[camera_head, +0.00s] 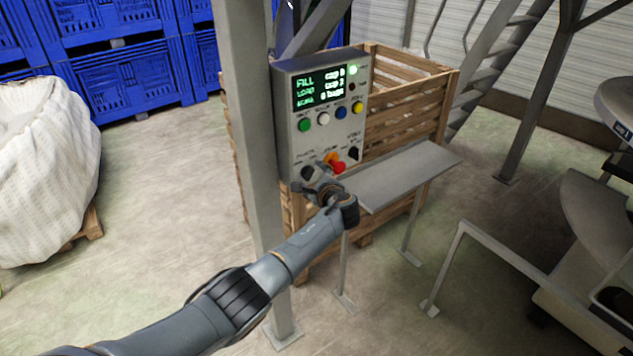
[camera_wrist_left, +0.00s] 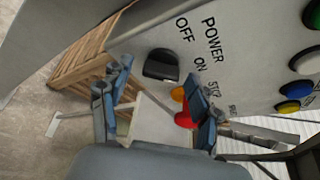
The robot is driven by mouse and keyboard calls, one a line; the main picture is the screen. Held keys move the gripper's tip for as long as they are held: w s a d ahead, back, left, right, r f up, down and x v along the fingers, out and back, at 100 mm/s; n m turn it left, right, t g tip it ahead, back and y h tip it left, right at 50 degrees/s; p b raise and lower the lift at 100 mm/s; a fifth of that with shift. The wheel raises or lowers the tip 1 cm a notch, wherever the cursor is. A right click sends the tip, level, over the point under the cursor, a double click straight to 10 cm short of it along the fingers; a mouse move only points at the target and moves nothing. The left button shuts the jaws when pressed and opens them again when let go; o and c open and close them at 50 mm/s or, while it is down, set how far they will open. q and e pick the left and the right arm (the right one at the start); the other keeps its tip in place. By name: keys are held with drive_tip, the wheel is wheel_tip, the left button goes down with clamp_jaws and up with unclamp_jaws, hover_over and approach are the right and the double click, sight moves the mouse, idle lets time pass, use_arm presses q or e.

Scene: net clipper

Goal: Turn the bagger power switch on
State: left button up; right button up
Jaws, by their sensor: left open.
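The grey control box (camera_head: 281,100) stands beside a steel post. Its power switch is a black knob (camera_head: 308,172) low on the left of its face; in the left wrist view the knob (camera_wrist_left: 160,65) sits below the POWER label, by OFF and ON. I cannot tell clearly which way it points. My left gripper (camera_head: 321,180) is just in front of the box's lower part. In the left wrist view its fingers (camera_wrist_left: 158,75) are spread, with the knob showing between and beyond them. I see no clear contact. My right gripper is not in view.
A red stop button (camera_head: 339,168) on an orange base is right of the knob, close to one finger in the wrist view. Another black knob (camera_head: 354,153) and coloured buttons are nearby. A metal shelf (camera_head: 405,175) juts out at right; a wooden crate (camera_head: 405,95) stands behind.

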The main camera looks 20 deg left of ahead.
use_arm(q)
drive_tip(key=v, duration=1.2)
drive_tip(key=shift+w+f, duration=0.1)
drive_tip(key=s+a+f+n+g+h+b, duration=0.1)
drive_tip(key=s+f, duration=0.2)
drive_tip(key=f, duration=0.8)
drive_tip(key=s+f+g+h+b, duration=0.1)
drive_tip(key=s+f+g+h, duration=0.15)
drive_tip(key=f, duration=0.85)
drive_tip(key=s+a+f+n+g+h+b, duration=0.1)
drive_tip(key=s+f+n, duration=0.1)
drive_tip(key=s+f, duration=0.65)
drive_tip(key=s+a+f+n+g+h, duration=0.15)
drive_tip(key=s+f, duration=0.45)
drive_tip(key=f, duration=0.6)
drive_tip(key=s+a+f+n+g+h+b, duration=0.1)
drive_tip(key=s+f+n, duration=0.3)
drive_tip(key=s, duration=0.9)
drive_tip(key=s+a+f+n+g+b, duration=0.1)
drive_tip(key=s+f+n, duration=0.3)
drive_tip(key=s+f, duration=0.5)
drive_tip(key=s+a+f+n+g+h+b, duration=0.1)
drive_tip(key=s+f+n+g, duration=0.2)
drive_tip(key=s, duration=1.6)
wheel_tip(320, 180, down, 4)
drive_tip(key=shift+a+f+n+h, duration=0.1)
drive_tip(key=shift+a+n+h, duration=0.25)
drive_tip(key=shift+n, duration=0.5)
drive_tip(key=shift+w, duration=0.1)
